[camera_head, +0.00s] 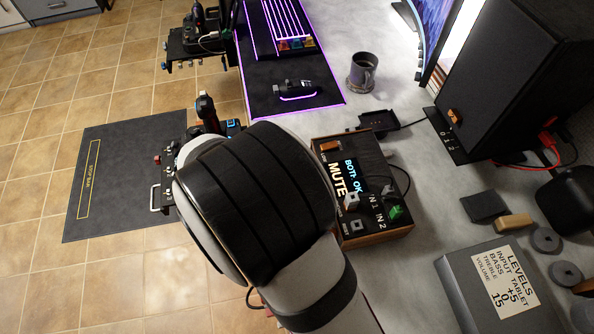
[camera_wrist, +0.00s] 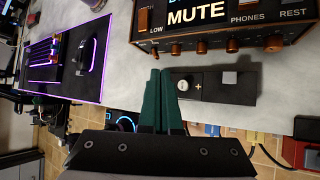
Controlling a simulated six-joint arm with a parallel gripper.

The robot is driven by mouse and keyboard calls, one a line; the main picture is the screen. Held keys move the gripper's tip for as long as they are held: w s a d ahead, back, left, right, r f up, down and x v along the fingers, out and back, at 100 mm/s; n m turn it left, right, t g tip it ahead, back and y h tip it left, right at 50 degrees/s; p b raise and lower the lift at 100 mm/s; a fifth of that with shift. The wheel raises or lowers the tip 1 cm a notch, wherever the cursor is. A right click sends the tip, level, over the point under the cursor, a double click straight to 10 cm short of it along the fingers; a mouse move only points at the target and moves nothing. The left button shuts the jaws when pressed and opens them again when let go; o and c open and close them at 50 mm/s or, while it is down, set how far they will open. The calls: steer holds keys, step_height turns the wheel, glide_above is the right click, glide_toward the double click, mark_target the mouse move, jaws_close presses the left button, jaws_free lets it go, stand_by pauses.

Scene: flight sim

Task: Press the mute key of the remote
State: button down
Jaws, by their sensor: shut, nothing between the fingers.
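A flat black slab (camera_wrist: 210,98), which looks like the remote, lies on the grey desktop in the wrist view. It bears a round white key (camera_wrist: 183,86), a "+" mark and a square grey key (camera_wrist: 230,78). No mute label is readable on it, so I cannot tell which key is mute. My gripper (camera_wrist: 159,72) is shut and empty, its dark green fingertips just left of the slab's round-key end; I cannot tell their height. In the head view my arm covers the gripper, and I cannot make out the slab there.
A wood-sided control box (camera_head: 374,240) reads "MUTE" and "BOT: OK"; its knobbed front (camera_wrist: 202,46) stands beyond the slab. A mug (camera_head: 362,75), a black speaker (camera_head: 500,75) and a grey levels box (camera_head: 462,285) stand around. A purple-lit mat (camera_head: 262,90) lies at the back.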

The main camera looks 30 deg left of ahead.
steer(key=shift+f, duration=2.7)
steer(key=shift+f, duration=0.15)
steer(key=shift+f, duration=0.25)
steer(key=shift+f, duration=0.4)
stand_by(0.6)
steer(key=shift+r, duration=0.8)
step_height(320, 180, up, 5)
steer(key=shift+r, duration=0.1)
